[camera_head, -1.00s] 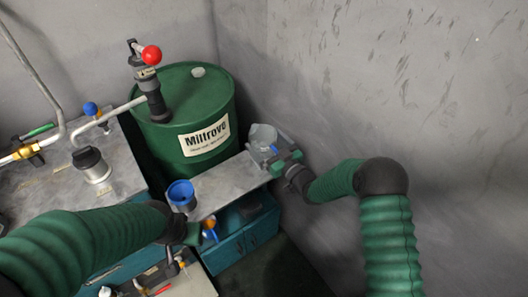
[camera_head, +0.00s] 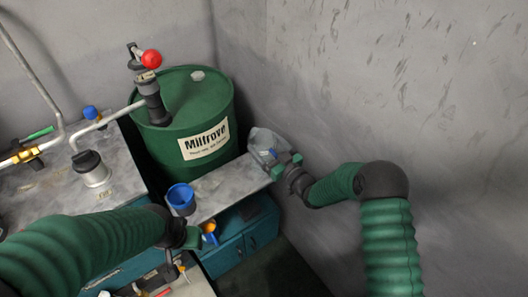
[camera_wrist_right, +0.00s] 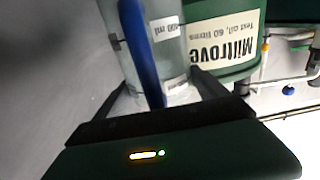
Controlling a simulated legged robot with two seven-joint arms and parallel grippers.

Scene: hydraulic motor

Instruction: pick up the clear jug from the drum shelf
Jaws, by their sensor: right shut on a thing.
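The clear jug (camera_head: 262,141) is at the right end of the grey drum shelf (camera_head: 222,187), tilted toward the left. My right gripper (camera_head: 279,158) is shut on it from the right. In the right wrist view the clear jug (camera_wrist_right: 165,45) fills the space between the fingers, with its blue handle (camera_wrist_right: 140,50) and volume labels facing the camera. I cannot tell whether its base touches the shelf. My left gripper (camera_head: 192,238) is low at the shelf's front, beside a small orange and blue part (camera_head: 210,235); its fingers are not clear.
The green Millrove drum (camera_head: 190,115) stands behind the shelf, with a red-knobbed pump (camera_head: 150,80) on top. A blue cup (camera_head: 181,198) sits on the shelf's left end. A grey wall (camera_head: 400,90) is close on the right. A metal bench (camera_head: 60,185) is at left.

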